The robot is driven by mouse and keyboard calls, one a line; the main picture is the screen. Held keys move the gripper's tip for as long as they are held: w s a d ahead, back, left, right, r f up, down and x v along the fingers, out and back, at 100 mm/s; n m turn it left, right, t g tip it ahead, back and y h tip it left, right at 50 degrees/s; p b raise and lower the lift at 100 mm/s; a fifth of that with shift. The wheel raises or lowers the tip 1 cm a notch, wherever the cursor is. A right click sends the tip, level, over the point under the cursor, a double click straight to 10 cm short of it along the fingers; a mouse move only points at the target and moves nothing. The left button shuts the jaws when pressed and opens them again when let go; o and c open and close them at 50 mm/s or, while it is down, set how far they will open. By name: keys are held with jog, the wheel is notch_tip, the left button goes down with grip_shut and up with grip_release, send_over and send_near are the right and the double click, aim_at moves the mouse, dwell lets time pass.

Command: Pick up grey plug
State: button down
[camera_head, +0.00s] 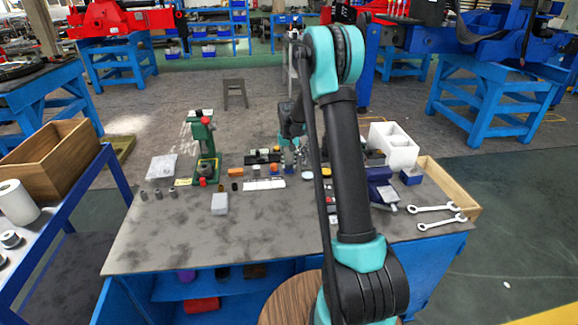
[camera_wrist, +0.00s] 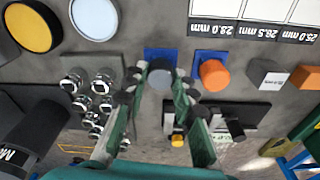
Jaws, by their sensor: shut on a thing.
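The grey plug (camera_wrist: 160,77) is a small round grey piece in the upper middle of the wrist view, at a blue square block (camera_wrist: 160,55). My gripper (camera_wrist: 160,85) has its two fingers on either side of the plug and is shut on it. I cannot tell whether the plug is clear of the block. In the head view my gripper is over the middle of the grey table (camera_head: 140,235), partly behind my arm, and the plug is too small to make out.
An orange round plug (camera_wrist: 213,74) on a blue block is close right of my gripper. A holder with several shiny metal pieces (camera_wrist: 90,100) is on the left.

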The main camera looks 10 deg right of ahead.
jog(key=shift+r, duration=0.1)
notch_tip(320, 180, up, 20)
dwell(0.5)
jog(key=c, duration=1.8)
grip_release()
jog(key=c, duration=0.5)
jog(key=shift+o, duration=0.2)
send_over(289, 164)
jog(key=s+d, duration=0.6)
jog(key=d, duration=0.1)
notch_tip(289, 164, down, 12)
jog(key=shift+w+d+f, duration=0.1)
jog(key=shift+w+f, duration=0.05)
jog(key=shift+f, duration=2.9)
